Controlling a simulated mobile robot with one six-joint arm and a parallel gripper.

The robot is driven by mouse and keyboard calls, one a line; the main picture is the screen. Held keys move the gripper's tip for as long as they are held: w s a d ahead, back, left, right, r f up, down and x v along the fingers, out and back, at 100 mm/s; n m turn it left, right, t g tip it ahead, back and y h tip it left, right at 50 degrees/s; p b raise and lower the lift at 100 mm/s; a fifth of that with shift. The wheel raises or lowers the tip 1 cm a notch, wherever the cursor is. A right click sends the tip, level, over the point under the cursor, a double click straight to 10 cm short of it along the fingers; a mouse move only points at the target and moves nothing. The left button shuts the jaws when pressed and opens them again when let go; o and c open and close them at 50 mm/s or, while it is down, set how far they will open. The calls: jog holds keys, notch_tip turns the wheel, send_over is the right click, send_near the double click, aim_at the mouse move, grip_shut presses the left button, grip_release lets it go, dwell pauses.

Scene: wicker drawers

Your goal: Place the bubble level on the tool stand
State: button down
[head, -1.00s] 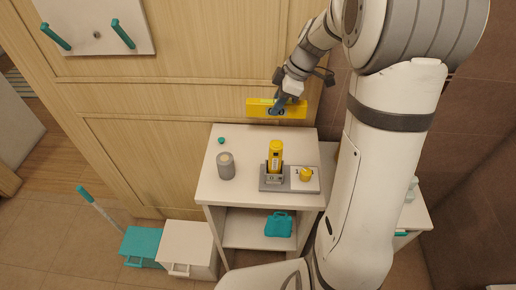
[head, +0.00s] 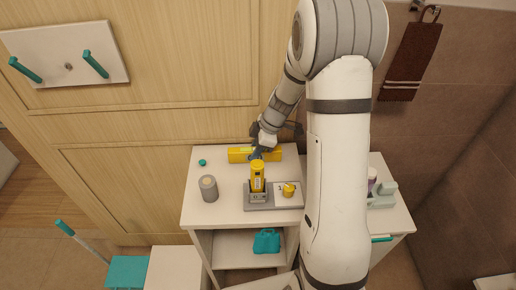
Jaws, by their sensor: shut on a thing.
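The bubble level is a yellow bar (head: 238,155) with a paler greenish patch at its top edge. My gripper (head: 257,153) is shut on it near its middle and holds it lengthwise across the view. The bar is at the back of the white cabinet top (head: 226,215). I cannot tell whether it touches the surface. The tool stand, a grey and white base (head: 271,206), sits on the cabinet top in front of the bar. An upright yellow tool (head: 257,177) stands in its left part and a small yellow round piece (head: 289,190) sits on its right part.
A grey candle-like cylinder (head: 208,188) and a small teal object (head: 202,162) stand to the left on the cabinet top. A teal case (head: 266,241) is on the shelf below. A wooden panel rises behind. Bottles (head: 382,192) stand at the right.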

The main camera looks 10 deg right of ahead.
jog(key=c, duration=1.6)
grip_release()
jog(key=shift+f, duration=0.15)
jog(key=o, duration=0.4)
jog(key=shift+o, duration=0.2)
jog(key=shift+r, duration=0.25)
jog(key=b+v, duration=0.1)
jog(key=v, duration=1)
jog(key=s+a+r+m+t+h, duration=0.1)
jog(key=s+r+m+h, duration=0.1)
jog(key=s+m, duration=0.6)
jog(key=s+a+r+m+t+h, duration=0.1)
jog(key=s+r+m, duration=0.3)
jog(key=s, duration=1)
jog(key=a+m+h, duration=0.1)
jog(key=m, duration=0.2)
jog(key=shift+s+m+h, duration=0.2)
jog(key=shift+m+h, duration=0.1)
jog(key=shift+m, duration=0.1)
